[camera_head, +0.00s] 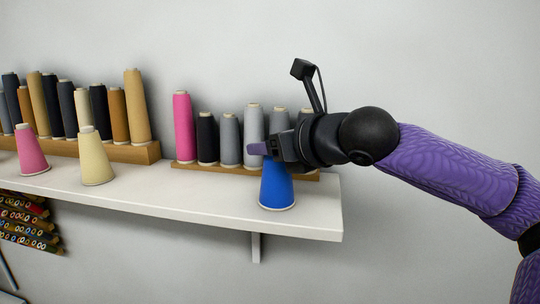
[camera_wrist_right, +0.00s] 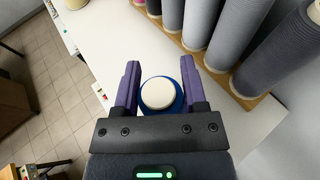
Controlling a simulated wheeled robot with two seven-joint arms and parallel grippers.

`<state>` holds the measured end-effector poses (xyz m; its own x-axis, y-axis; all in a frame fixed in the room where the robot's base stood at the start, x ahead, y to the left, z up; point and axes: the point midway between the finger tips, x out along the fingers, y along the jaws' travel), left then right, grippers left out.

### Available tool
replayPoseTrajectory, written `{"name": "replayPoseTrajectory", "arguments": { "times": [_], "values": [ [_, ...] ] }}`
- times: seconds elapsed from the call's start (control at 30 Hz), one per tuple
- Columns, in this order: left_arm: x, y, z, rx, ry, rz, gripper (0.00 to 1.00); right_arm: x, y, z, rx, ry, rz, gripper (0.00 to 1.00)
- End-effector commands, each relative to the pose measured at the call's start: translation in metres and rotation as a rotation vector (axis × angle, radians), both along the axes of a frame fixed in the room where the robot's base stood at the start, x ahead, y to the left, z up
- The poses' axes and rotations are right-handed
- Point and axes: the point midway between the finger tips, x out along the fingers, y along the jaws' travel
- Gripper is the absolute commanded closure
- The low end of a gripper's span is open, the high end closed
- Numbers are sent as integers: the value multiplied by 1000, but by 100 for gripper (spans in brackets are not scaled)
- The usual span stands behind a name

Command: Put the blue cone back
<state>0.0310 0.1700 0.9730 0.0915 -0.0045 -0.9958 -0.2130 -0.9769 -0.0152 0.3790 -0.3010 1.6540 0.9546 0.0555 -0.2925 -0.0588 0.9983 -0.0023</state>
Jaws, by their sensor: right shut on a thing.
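The blue cone (camera_head: 277,189) stands upright at the right end of the white shelf (camera_head: 200,199), in front of the right wooden rack. My right gripper (camera_head: 262,148) is at the top of the cone, coming in from the right. In the right wrist view, the cone's white top (camera_wrist_right: 158,93) with a blue rim lies between the two purple fingers (camera_wrist_right: 158,88). The gripper is shut on the cone near its top. The cone's base appears on the shelf or very close to it. My left gripper does not show.
The right rack (camera_head: 183,166) holds a tall pink cone (camera_head: 183,127), a black one (camera_head: 207,138) and several grey ones. A pink cone (camera_head: 31,153) and a cream cone (camera_head: 95,160) stand on the shelf at left. Another rack (camera_head: 148,153) with several cones is behind them.

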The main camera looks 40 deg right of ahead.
Motion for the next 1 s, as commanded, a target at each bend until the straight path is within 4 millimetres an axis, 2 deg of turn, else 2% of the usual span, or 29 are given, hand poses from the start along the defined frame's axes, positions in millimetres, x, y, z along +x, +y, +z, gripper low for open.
{"name": "replayPoseTrajectory", "arguments": {
  "times": [0.03,0.17,0.2,0.43,0.57,0.7,1.0],
  "values": [
    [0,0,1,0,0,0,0,0,0,-1,1,5,1,39],
    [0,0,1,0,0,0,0,0,0,0,0,4,1,11],
    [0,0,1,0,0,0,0,0,0,0,0,4,1,9],
    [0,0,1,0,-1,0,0,0,0,0,0,3,0,9],
    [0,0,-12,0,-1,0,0,-6,-1,-1,-4,0,-1,9],
    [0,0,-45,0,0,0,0,-28,-3,0,-5,-4,-5,9],
    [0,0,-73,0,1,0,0,-95,-6,27,1,-5,-2,9]
  ]
}}
